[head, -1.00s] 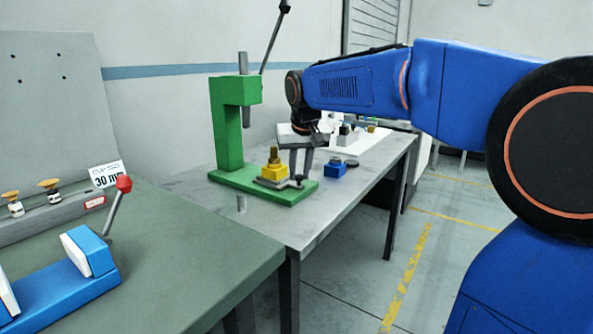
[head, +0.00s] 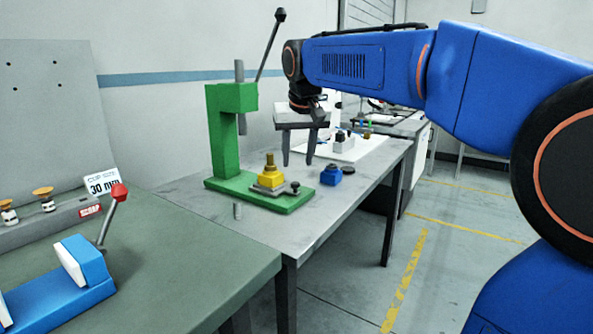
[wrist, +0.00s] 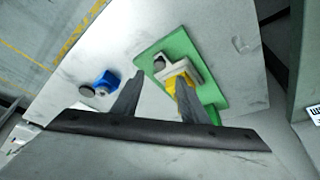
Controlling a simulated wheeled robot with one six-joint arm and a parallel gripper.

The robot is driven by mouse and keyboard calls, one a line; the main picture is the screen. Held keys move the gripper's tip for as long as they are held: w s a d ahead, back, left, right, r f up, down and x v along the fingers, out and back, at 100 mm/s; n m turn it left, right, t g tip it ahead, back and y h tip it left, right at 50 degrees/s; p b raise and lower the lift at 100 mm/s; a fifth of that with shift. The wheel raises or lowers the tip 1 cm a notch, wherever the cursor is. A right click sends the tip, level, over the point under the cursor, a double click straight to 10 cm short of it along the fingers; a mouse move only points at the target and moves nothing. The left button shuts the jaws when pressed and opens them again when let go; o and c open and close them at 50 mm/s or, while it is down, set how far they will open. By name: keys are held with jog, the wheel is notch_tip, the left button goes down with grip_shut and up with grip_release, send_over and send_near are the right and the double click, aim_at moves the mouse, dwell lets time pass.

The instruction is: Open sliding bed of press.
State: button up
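The green press (head: 222,135) stands on the grey table, with its grey ram (head: 242,124) raised. Its grey sliding bed (head: 262,188) lies on the green base and carries a yellow block (head: 270,178) with a brass post. In the wrist view, the knob (wrist: 159,63) shows beyond the fingers, which partly hide the yellow block (wrist: 184,100).
A blue block (head: 331,175) and a black disc (head: 348,170) lie right of the press. A white sheet with small parts (head: 345,147) is behind. The press lever (head: 270,45) rises at the back. A green bench (head: 180,240) with a blue fixture (head: 65,280) is front left.

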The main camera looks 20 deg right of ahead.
jog(key=v, duration=0.9)
jog(key=shift+r, duration=0.2)
jog(key=shift+s, duration=0.15)
jog(key=s+d+f+n, duration=0.1)
jog(key=s+f, duration=1.2)
jog(key=f, duration=0.3)
jog(key=s+d+f, duration=0.1)
jog(key=s+f, duration=1.3)
jog(key=f, duration=0.3)
jog(key=shift+s+d+f+n+y, duration=0.2)
jog(key=shift+s+n+y, duration=0.1)
jog(key=shift+n, duration=0.1)
